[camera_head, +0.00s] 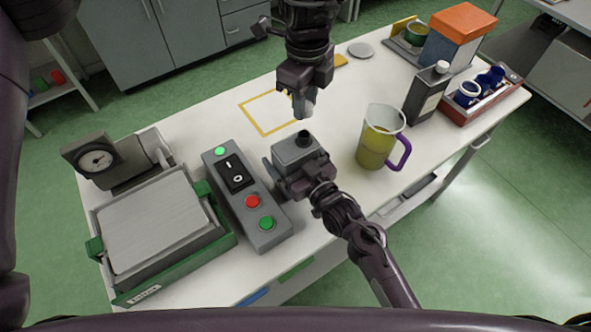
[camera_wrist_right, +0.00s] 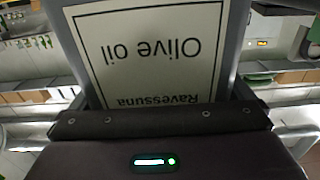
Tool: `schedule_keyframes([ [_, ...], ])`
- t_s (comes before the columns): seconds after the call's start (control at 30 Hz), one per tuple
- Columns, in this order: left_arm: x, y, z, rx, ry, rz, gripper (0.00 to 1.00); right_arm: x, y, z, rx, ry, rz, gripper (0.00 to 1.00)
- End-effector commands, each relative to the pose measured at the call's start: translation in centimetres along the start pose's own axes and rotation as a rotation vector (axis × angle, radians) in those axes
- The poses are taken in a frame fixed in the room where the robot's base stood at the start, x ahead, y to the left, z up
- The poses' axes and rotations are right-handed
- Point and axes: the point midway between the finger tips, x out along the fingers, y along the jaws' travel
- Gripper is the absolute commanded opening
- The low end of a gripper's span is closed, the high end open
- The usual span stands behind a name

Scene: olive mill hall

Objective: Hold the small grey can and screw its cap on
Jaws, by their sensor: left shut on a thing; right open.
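The small grey can (camera_head: 294,150) stands upright near the middle of the white table, with a dark round neck on top. Its label, reading "Olive oil Ravessuna" upside down, fills the right wrist view (camera_wrist_right: 150,55). My right gripper (camera_head: 289,168) is open at the can, low on its near side; whether its fingers touch the can is unclear. My left gripper (camera_head: 304,84) is above the can, pointing down and shut on a light grey cylindrical piece, which looks like the cap (camera_head: 306,108). The cap is above the neck and apart from it.
A jug of oil (camera_head: 376,140) with a purple handle stands close right. A control box (camera_head: 245,200) is close left, beside a tray press (camera_head: 150,225) and a dial gauge (camera_head: 95,160). A taller dark can (camera_head: 425,98) and a red tray (camera_head: 497,103) stand right. A yellow outlined square (camera_head: 262,128) is empty.

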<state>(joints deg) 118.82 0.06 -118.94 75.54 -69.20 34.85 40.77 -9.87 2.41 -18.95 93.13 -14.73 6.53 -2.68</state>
Motion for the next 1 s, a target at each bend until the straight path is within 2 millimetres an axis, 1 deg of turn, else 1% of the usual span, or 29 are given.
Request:
schedule_keyframes([
  [0.17, 0.0, 0.0, 0.0, 0.000, 0.000, 0.000, 0.07, 0.0, 0.0, 0.0, 0.000, 0.000, 0.000, 1.00],
  [0.57, 0.0, 0.0, 0.0, 0.000, 0.000, 0.000, 0.07, 0.0, 0.0, 0.0, 0.000, 0.000, 0.000, 0.49],
  [0.67, 0.3, 0.0, 0.0, 0.000, 0.001, 0.001, 0.07, 0.0, 0.0, 0.0, 0.000, 0.000, 0.000, 0.48],
  [0.9, 3.8, 0.1, 0.0, -0.001, 0.002, 0.004, 0.07, 0.0, 0.0, 0.0, 0.000, 0.000, 0.000, 0.48],
  [1.0, 4.7, 0.1, 0.0, -0.001, 0.000, 0.003, 0.07, 0.0, 0.0, 0.0, 0.000, 0.000, 0.000, 0.48],
])
